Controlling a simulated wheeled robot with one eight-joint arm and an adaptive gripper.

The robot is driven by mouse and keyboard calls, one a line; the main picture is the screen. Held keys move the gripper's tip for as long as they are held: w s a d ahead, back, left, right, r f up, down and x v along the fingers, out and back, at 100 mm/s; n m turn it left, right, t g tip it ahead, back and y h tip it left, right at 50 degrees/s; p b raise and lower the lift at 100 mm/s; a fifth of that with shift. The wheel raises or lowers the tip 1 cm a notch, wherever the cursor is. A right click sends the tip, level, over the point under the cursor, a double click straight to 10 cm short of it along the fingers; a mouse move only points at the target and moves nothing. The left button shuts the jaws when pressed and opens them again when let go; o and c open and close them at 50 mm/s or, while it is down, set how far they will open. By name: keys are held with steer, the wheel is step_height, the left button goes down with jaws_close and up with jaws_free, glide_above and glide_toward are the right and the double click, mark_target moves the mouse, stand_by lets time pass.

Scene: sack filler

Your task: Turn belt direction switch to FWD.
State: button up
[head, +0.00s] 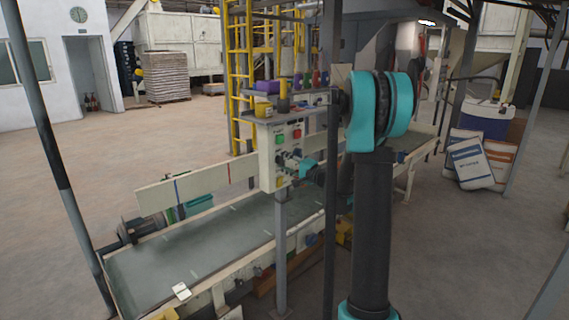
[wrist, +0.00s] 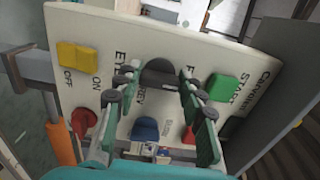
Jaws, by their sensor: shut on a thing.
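The belt direction switch is probably the dark rounded knob (wrist: 160,74) on the pale control panel (wrist: 80,25), near the middle of the wrist view. The labels around it are partly covered, so I cannot read its full wording or which position it is in. My gripper (wrist: 157,84) reaches to this knob with one finger on each side and is shut on it. In the head view, my gripper (head: 290,158) is at the front of the panel (head: 268,160), and its fingers hide the knob there.
A yellow switch (wrist: 80,57) marked ON and OFF, a green START button (wrist: 222,87), a red knob (wrist: 84,122) and a blue knob (wrist: 145,129) sit close around my fingers. A shelf (head: 290,112) with small items is above the panel. The conveyor belt (head: 220,250) runs below.

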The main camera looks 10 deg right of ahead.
steer(key=o, duration=1.2)
steer(key=shift+c, duration=0.2)
steer(key=v, duration=1.2)
steer(key=s+a+f+n+g+h, duration=0.2)
steer(key=s+a+f+n+g, duration=0.15)
steer(key=s+a+f, duration=0.35)
steer(key=s+a+f+n+g+h, duration=0.25)
steer(key=s+f+g, duration=0.2)
steer(key=s, duration=0.55)
steer(key=s+d+f+n+g+h, duration=0.1)
steer(key=s+d+f+n+h, duration=0.1)
steer(key=s, duration=0.5)
steer(key=s+d+f+n+g+h, duration=0.1)
steer(key=s+d+f+h, duration=0.3)
steer(key=s, duration=0.4)
step_height(320, 180, down, 2)
steer(key=shift+d+f+n, duration=0.25)
steer(key=shift+d+n, duration=0.2)
steer(key=shift+n, duration=0.35)
